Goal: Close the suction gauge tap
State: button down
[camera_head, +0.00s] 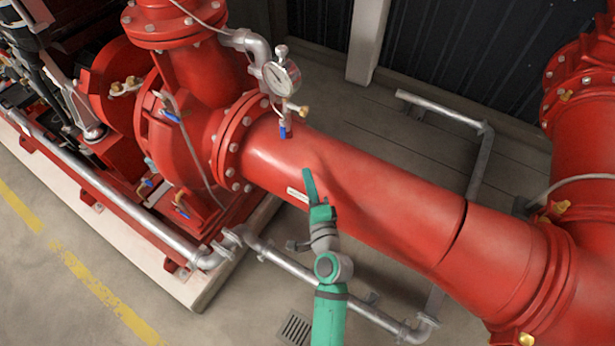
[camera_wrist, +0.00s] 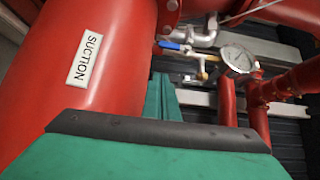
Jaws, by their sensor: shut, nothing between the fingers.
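The suction gauge (camera_head: 281,78) is a round white dial on a thin stem above the large red suction pipe (camera_head: 370,190). Its tap has a small blue handle (camera_head: 283,132) low on the stem, close to the pipe top. In the wrist view the gauge (camera_wrist: 238,59) is upper right and the blue handle (camera_wrist: 171,45) lies to its left. My green gripper (camera_head: 308,185) is shut and empty, over the near side of the pipe. In the picture it is below and right of the handle, apart from it. The wrist view shows the fingertips (camera_wrist: 163,92) together.
A brass fitting (camera_head: 299,110) sticks out beside the stem. A bolted flange (camera_head: 233,142) and the red pump casing (camera_head: 180,140) stand to the left. A white SUCTION label (camera_wrist: 89,58) is on the pipe. Grey piping (camera_head: 290,262) runs low in front.

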jog(key=shift+r, duration=0.1)
jog(key=shift+s+d+r, duration=0.15)
jog(key=shift+d+r, duration=0.2)
jog(key=shift+r, duration=0.2)
send_near(283, 129)
jog(key=w+d+f, duration=0.1)
jog(key=w+d, duration=0.1)
jog(key=w+d+f, duration=0.1)
jog(key=w, duration=0.1)
jog(key=shift+d+f, duration=0.25)
jog(key=shift+f, duration=0.05)
jog(key=w+a, duration=0.1)
jog(key=a, duration=0.1)
jog(key=shift+w+a, duration=0.3)
jog(key=shift+w, duration=0.05)
jog(key=shift+w+a, duration=0.25)
jog(key=shift+a, duration=0.1)
